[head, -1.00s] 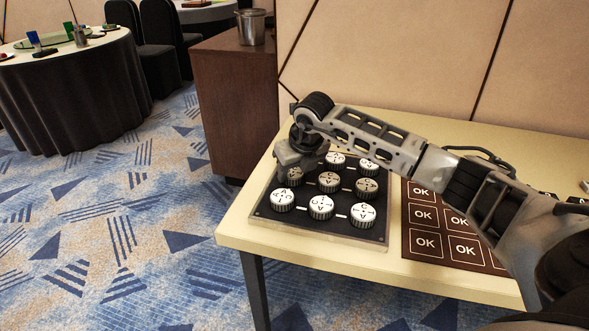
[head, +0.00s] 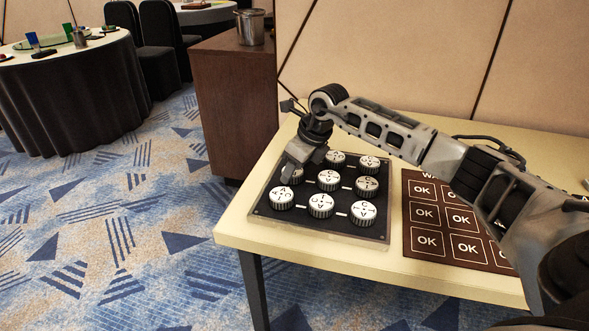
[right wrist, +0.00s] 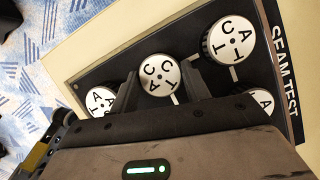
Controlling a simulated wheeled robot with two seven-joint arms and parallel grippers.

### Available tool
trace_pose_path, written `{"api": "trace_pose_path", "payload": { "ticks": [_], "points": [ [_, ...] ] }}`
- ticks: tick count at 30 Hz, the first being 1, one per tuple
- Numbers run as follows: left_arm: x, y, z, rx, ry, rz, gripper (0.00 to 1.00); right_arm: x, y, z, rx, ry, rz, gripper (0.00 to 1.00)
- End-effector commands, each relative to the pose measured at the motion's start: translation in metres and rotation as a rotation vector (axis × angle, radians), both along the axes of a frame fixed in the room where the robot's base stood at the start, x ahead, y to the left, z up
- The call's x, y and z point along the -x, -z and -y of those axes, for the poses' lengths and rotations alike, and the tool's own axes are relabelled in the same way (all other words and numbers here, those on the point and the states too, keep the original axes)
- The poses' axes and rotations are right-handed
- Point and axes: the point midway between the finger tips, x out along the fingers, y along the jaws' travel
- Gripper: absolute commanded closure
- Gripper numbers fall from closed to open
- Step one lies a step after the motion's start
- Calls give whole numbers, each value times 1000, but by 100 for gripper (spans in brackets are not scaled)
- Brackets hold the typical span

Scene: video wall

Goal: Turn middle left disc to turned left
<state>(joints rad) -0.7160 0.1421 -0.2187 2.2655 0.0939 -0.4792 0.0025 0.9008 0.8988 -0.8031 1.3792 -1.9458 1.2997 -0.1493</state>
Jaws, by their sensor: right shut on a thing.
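A dark panel (head: 272,217) on the table carries rows of round white lettered discs. The middle left disc (right wrist: 158,75) sits between the two dark fingers of my right gripper (right wrist: 160,88) in the right wrist view. The right gripper is shut on its rim. In the head view this gripper (head: 293,171) reaches down over the left side of the panel, tilted, and covers most of that disc. The front left disc (head: 282,199) and the back left disc (right wrist: 228,40) stand apart from the fingers. My left gripper is not in view.
A brown board of OK squares (head: 427,215) lies on the pale table (head: 240,226) right of the panel, below my right arm. A wooden cabinet (head: 235,105) with a metal pot (head: 250,27) stands behind left. The floor on the left is open.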

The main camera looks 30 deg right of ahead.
Motion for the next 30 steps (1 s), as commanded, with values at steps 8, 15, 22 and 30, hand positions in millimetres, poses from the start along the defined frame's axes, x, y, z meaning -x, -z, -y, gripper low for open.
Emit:
{"api": "trace_pose_path", "payload": {
  "ticks": [8, 15, 22, 30],
  "points": [
    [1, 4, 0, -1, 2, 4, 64, -2, 0, 2, -2, -257, 1, 76],
    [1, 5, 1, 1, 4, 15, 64, -3, 0, 3, -2, -485, 2, 76],
    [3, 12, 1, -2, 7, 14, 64, -4, 0, 3, -2, -698, 3, 76],
    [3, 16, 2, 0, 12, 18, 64, -5, 0, 3, -1, -898, 1, 76]
  ]
}}
